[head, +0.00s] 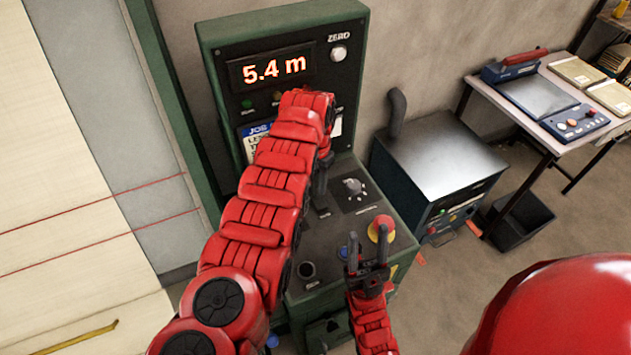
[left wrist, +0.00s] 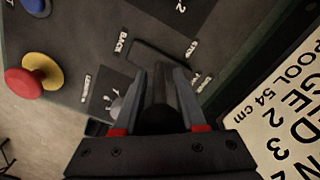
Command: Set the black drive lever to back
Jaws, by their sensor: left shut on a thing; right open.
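The black drive lever (left wrist: 160,112) shows in the left wrist view, between the fingers of my left gripper (left wrist: 158,98), which is shut on it. The lever's slot is partly visible beyond the fingers, with a BACK label (left wrist: 123,42) near one end and other small labels beside it. In the head view my left gripper (head: 322,178) is over the console top (head: 330,232), and my arm and gripper mostly hide the lever. My right gripper (head: 367,252) is open and empty above the console's front part, close to the red mushroom button (head: 381,227).
The green-framed display (head: 272,68) reads 5.4 m above the console. The red button with its yellow collar also shows in the left wrist view (left wrist: 24,84), near a blue button (left wrist: 35,6). A dark metal cabinet (head: 440,160) and a table (head: 545,130) stand to the right.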

